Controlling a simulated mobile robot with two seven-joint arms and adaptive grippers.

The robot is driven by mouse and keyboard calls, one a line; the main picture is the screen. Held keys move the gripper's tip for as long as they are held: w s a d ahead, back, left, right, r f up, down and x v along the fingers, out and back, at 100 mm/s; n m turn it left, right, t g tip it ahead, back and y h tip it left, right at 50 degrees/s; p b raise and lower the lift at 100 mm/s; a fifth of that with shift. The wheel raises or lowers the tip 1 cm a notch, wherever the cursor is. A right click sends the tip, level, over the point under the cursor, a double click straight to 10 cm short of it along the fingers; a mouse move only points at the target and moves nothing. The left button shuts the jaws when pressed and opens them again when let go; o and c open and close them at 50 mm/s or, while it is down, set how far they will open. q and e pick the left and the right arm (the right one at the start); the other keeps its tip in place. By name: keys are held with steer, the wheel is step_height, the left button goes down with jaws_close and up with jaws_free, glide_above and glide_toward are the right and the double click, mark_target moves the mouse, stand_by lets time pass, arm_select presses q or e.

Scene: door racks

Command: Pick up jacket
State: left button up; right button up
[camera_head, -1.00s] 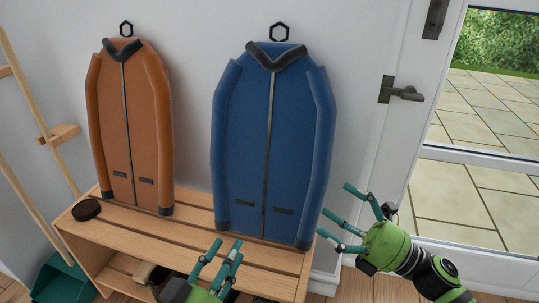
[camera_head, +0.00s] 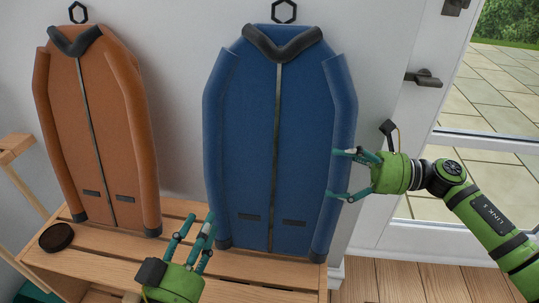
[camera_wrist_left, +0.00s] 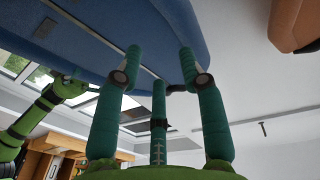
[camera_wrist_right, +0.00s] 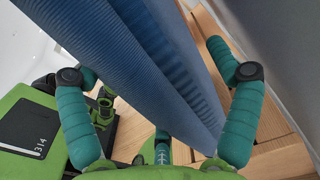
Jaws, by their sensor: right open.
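A blue jacket (camera_head: 250,150) with a dark collar hangs on the wall, its hem by the wooden bench. An orange jacket (camera_head: 95,130) hangs to its left. My right gripper (camera_head: 337,174) is open at the blue jacket's right sleeve; in the right wrist view the blue sleeve (camera_wrist_right: 150,60) runs between its spread fingers. My left gripper (camera_head: 198,220) is open and empty, low beside the blue jacket's lower left edge. In the left wrist view, the blue jacket (camera_wrist_left: 100,40) is above its fingers. I cannot tell whether either gripper touches it.
Black hexagonal hooks (camera_head: 284,11) sit on the wall above the jackets. The slatted wooden bench (camera_head: 110,248) stands below, with a dark round object (camera_head: 56,237) at its left end. A glazed door with a dark handle (camera_head: 423,78) is at the right.

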mark_target(311, 166)
steer(key=x, duration=0.5)
steer(key=shift+s+a+f, duration=0.15)
steer(key=shift+s, duration=0.05)
arm_select(q)
steer(key=shift+s+d+r+t+h, duration=0.2)
steer(key=shift+r+t, duration=0.1)
steer(key=shift+r, duration=0.25)
steer(key=shift+s+d+r+t+h, duration=0.1)
steer(key=shift+d+r+t+h, duration=0.15)
steer(key=shift+r, duration=0.3)
arm_select(e)
steer(key=c, duration=1.6)
